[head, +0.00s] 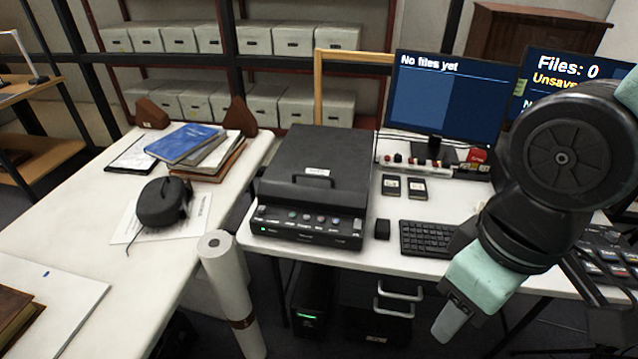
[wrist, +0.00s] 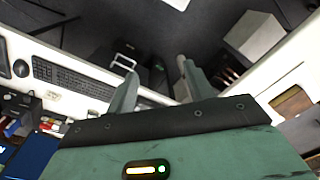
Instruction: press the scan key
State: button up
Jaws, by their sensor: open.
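A black scanner (head: 318,160) with a closed lid stands on the white desk in the head view. Its front panel (head: 308,235) carries a row of several small round keys and a green light. The key labels are too small to read, so I cannot tell which one is the scan key. My gripper (head: 450,322) is to the right of the scanner and nearer the camera, apart from it and in front of the desk edge. In the wrist view its two fingers (wrist: 157,72) are spread with nothing between them. I do not make out the scanner in that view.
A paper roll (head: 228,280) stands by the desk's left corner. Books (head: 186,143) lie on the left table.

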grip_shut()
dwell(1.6)
